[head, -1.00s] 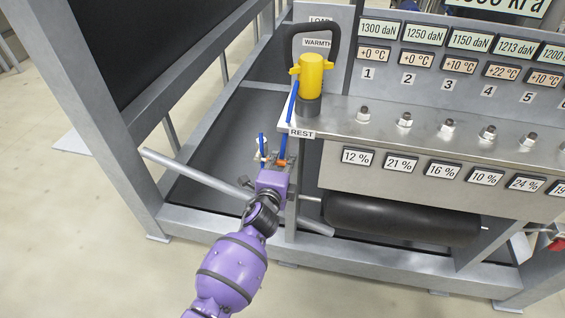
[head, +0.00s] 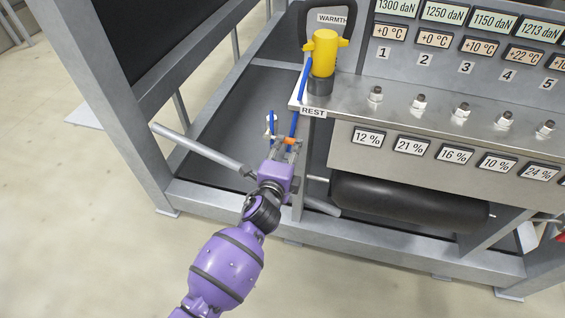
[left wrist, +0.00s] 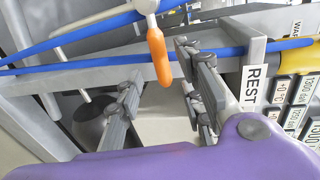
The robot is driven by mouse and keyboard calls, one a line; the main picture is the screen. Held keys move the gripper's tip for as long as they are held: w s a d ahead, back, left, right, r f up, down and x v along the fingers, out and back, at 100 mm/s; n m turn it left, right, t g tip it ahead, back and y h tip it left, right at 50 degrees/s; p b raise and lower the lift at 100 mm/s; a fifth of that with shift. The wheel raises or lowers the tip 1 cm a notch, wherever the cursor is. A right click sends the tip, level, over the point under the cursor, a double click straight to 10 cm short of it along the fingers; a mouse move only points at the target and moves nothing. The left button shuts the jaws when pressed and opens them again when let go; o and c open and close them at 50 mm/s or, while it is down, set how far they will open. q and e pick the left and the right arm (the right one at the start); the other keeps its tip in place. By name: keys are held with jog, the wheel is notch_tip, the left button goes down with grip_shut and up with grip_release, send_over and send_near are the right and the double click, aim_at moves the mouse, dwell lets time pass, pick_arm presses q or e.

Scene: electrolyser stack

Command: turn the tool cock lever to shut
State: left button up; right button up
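The orange cock lever (left wrist: 157,55) hangs down from a pale metal valve body (left wrist: 147,6) on a blue hose (left wrist: 90,64) in the left wrist view. In the head view the lever (head: 290,141) is a small orange spot beside the post under the REST sign. My left gripper (head: 284,150) is at the lever with its fingers parted. In the left wrist view its fingers stand on either side of the lever's lower end, with a visible gap; I cannot tell if either touches it. My right gripper is not in view.
A yellow tool (head: 325,54) stands in a dark holder on the steel bench (head: 395,97) above. The REST sign (head: 313,112) is on the bench corner. A grey frame post and rails surround my left gripper. A black cylinder (head: 410,207) lies below the bench.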

pick_arm(q)
jog(key=v, duration=0.7)
jog(key=shift+w, duration=0.1)
